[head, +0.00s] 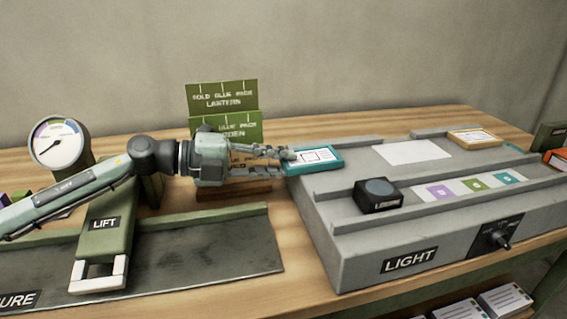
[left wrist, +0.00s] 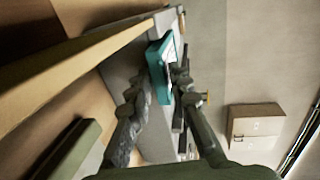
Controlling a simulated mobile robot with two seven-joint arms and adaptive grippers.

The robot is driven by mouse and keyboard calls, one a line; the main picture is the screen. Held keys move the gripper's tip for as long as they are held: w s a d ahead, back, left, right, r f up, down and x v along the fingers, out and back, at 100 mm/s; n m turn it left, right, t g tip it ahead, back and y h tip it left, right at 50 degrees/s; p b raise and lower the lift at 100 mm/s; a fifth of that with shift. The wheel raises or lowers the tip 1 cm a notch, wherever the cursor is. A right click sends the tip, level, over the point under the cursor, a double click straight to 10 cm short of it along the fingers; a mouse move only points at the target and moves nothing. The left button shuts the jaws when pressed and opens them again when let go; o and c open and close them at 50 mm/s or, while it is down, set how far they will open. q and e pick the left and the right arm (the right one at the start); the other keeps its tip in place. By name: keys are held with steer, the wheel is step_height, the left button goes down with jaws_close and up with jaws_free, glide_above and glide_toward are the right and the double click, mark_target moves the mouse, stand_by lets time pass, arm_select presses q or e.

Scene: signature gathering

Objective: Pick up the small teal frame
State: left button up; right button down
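The small teal frame (head: 330,163) has a white printed face and lies at the back left edge of the grey LIGHT box (head: 345,250), its left end by my gripper. My left gripper (head: 287,157) reaches in from the left, level, with its fingertips at that end. One finger lies over the face. In the left wrist view the teal frame (left wrist: 157,72) stands between the fingertips of my left gripper (left wrist: 160,82), one on each side. Whether both fingers press on it is not clear. My right gripper is not in view.
Green signs (head: 222,95) stand behind my left arm. A black lens block (head: 378,195), coloured squares (head: 476,184), a white sheet (head: 412,151) and a tan frame (head: 474,138) lie on the box. A green LIFT stand (head: 105,235) and a gauge (head: 58,145) are at left.

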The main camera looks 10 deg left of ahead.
arm_select(q)
steer(key=shift+s+f, duration=0.1)
steer(key=shift+f, duration=0.15)
jaws_close()
step_height(320, 180, up, 3)
steer(key=shift+f+p, duration=0.2)
steer(key=shift+p, duration=0.5)
steer(key=r+b+v, duration=0.2)
steer(key=b+v, duration=0.2)
steer(key=v, duration=1)
steer(key=shift+r, duration=0.3)
